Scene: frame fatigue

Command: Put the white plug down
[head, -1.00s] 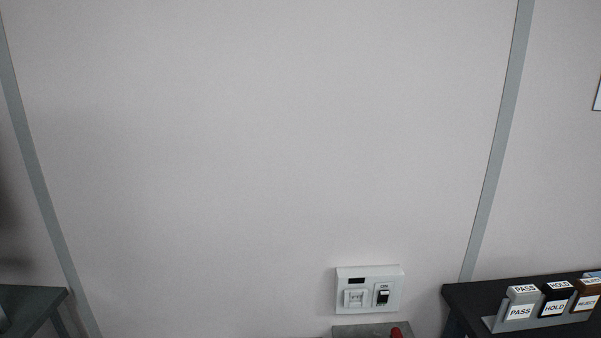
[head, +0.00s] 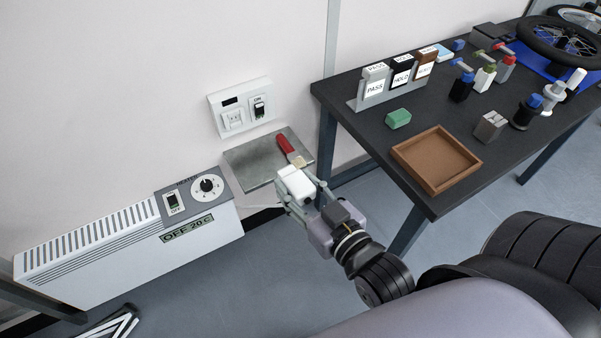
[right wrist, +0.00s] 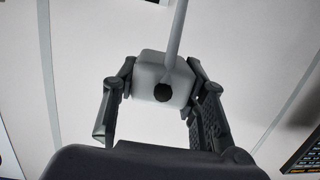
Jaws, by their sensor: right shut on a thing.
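The white plug (head: 295,184) is between the fingers of my right gripper (head: 302,194), which is shut on it. It is held in front of a grey metal slab (head: 250,164) beneath the wall socket panel; I cannot tell whether it touches anything. In the right wrist view the plug (right wrist: 160,70) sits between the two fingers (right wrist: 160,100), with a dark round spot on its near face and a pale cord running up from it. My left gripper is not in view.
A red-handled tool (head: 288,148) lies on the slab. The wall panel (head: 241,106) is above it. A white heater (head: 120,255) stands left.

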